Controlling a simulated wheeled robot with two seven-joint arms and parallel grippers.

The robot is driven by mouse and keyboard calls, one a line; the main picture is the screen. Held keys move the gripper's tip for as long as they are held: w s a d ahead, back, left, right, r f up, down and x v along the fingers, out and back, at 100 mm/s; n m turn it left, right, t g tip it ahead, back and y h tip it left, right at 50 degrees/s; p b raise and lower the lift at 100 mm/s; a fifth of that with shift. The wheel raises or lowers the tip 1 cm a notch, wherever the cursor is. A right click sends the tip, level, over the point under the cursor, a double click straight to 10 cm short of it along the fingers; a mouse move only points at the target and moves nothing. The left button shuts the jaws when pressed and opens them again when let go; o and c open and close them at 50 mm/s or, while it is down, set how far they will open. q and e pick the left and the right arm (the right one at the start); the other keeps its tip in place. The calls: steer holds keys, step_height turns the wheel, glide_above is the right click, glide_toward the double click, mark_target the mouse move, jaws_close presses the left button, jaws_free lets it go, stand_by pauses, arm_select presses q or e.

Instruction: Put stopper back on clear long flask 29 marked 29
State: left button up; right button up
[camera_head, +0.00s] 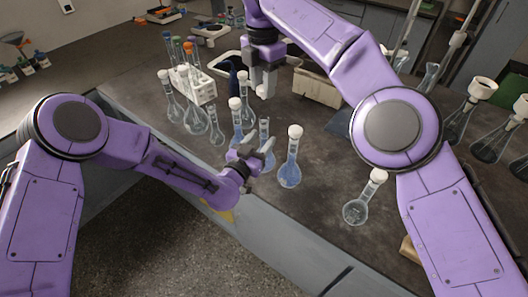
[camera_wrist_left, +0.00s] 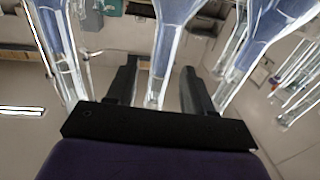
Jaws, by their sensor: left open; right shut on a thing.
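My left gripper (camera_head: 256,152) is open beside an unstoppered long-necked flask (camera_head: 264,128) with bluish liquid. In the left wrist view, the flask's clear neck (camera_wrist_left: 157,85) shows between the spread fingers of the left gripper (camera_wrist_left: 160,85); I cannot tell whether they touch it. My right gripper (camera_head: 264,88) is above and behind that flask, fingers pointing down. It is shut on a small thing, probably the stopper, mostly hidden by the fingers. Flask markings are too small to read, so I cannot confirm which is number 29.
White-stoppered flasks stand close by: one blue (camera_head: 290,165) to the right, one (camera_head: 236,118) just left, one clear (camera_head: 357,208) near the front edge. Another open-necked flask (camera_head: 217,130) stands left. A white rack (camera_head: 203,90) and a beige box (camera_head: 318,88) are behind.

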arm_select(q)
steer(key=shift+w+d, duration=0.3)
steer(key=shift+w, duration=0.15)
arm_select(e)
steer(key=shift+s, duration=0.1)
arm_select(q)
steer(key=shift+w+d+f, duration=0.15)
steer(key=shift+w+d, duration=0.1)
steer(key=shift+w, duration=0.45)
arm_select(e)
steer(key=shift+w+f, duration=0.1)
steer(key=shift+w, duration=0.15)
arm_select(q)
steer(key=shift+s, duration=0.1)
arm_select(e)
steer(key=shift+s, duration=0.1)
arm_select(q)
jaws_close()
arm_select(e)
glide_above(264, 127)
steer(key=w, duration=0.1)
step_height(264, 127, down, 5)
steer(key=shift+r, duration=0.15)
steer(key=shift+f, duration=0.2)
steer(key=shift+f, duration=0.8)
